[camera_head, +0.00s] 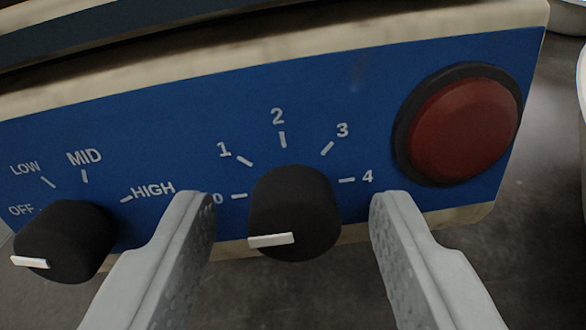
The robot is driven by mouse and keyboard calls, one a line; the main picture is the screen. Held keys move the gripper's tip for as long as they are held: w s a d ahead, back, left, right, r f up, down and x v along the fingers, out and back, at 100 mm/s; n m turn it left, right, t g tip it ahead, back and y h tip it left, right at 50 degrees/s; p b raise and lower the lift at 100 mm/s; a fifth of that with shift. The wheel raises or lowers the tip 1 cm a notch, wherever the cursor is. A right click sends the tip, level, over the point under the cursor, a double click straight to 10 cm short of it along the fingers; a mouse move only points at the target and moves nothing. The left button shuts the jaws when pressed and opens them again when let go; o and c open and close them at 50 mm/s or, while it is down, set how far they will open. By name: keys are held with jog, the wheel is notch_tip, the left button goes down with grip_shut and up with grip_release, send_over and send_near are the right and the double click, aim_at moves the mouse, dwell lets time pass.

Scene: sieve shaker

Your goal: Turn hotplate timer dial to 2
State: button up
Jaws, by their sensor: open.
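The timer dial (296,208) is a black round knob on the blue front panel (330,95) of the hotplate, with marks 0, 1, 2, 3 and 4 around its upper side. Its white pointer (271,241) lies to the lower left, near the 0 side. The 2 mark (278,118) is straight above the dial. My gripper (293,205) is open, one grey finger left of the dial and the other right of it. Both fingers appear apart from the knob. The left finger partly covers the area by the 0 label.
A second black knob (65,238) with OFF, LOW, MID and HIGH marks is at the left, close to my left finger. A large red button (462,125) in a black ring is at the upper right. Grey surface (540,230) shows beyond the panel's right edge.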

jog(key=shift+w+f, duration=0.2)
jog(key=shift+w, duration=0.25)
jog(key=c, duration=1)
